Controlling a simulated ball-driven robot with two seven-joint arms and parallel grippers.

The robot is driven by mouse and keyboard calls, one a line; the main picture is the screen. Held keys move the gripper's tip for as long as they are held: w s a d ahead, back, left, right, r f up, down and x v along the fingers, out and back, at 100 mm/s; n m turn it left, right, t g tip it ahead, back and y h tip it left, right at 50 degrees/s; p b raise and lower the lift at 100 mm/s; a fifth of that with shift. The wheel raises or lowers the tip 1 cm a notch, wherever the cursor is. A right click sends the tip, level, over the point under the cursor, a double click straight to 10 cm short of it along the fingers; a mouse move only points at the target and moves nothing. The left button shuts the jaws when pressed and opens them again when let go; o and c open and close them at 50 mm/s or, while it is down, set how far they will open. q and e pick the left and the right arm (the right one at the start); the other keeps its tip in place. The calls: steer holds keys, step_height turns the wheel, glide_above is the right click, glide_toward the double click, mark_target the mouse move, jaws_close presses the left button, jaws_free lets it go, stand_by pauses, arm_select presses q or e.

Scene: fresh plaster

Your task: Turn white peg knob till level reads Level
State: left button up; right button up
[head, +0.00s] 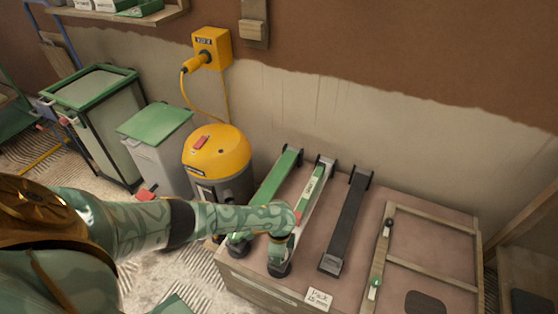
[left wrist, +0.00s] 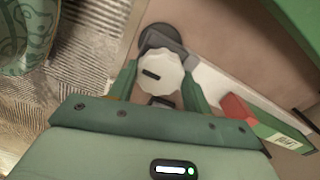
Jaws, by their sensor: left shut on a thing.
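The white peg knob (left wrist: 160,76) is a faceted white disc with a dark slot, at the near end of the middle rail. My left gripper (left wrist: 160,88) has one green finger on each side of it and is shut on it. In the head view my left gripper (head: 281,250) points down at the near end of that white rail (head: 326,170) and hides the knob. The level (head: 313,185), green with a pale label and a red end, lies along the rail. It also shows in the left wrist view (left wrist: 275,130); its label is too small to read surely. My right gripper is not in view.
A green rail (head: 275,180) lies left of the white one and a dark rail (head: 347,220) right of it, on a pinkish bench (head: 400,225). A wooden frame (head: 435,262) lies further right. A yellow-topped vacuum (head: 217,155) stands left of the bench. A paper card (head: 318,299) is at the front edge.

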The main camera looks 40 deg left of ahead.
arm_select(q)
steer(key=o, duration=1)
steer(key=shift+r, duration=0.1)
step_height(320, 180, up, 16)
steer(key=p, duration=1)
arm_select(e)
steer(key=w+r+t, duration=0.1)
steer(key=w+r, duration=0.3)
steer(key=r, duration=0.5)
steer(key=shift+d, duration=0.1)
